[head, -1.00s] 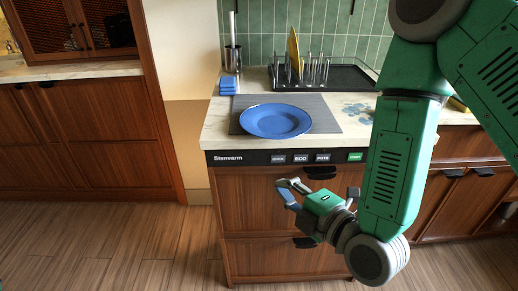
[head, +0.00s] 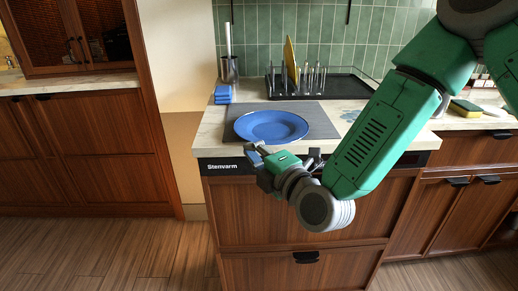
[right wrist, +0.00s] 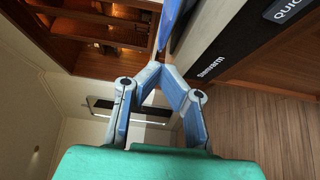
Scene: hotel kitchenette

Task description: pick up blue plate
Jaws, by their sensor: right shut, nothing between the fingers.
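The blue plate (head: 271,125) lies on a grey mat (head: 322,123) on the counter near its front edge. My right gripper (head: 252,147) is at the counter's front edge, just below the plate's near rim in the head view. In the right wrist view, the gripper's fingertips (right wrist: 157,66) meet, shut and empty. A sliver of the plate (right wrist: 170,22) shows just beyond them; I cannot tell whether they touch it. My left gripper is not in view.
A black dish rack (head: 318,83) with a yellow plate (head: 290,58) stands behind the mat. Blue sponges (head: 222,94) and a metal utensil holder (head: 229,68) are at the back left. A dark appliance strip (head: 222,166) runs under the counter edge.

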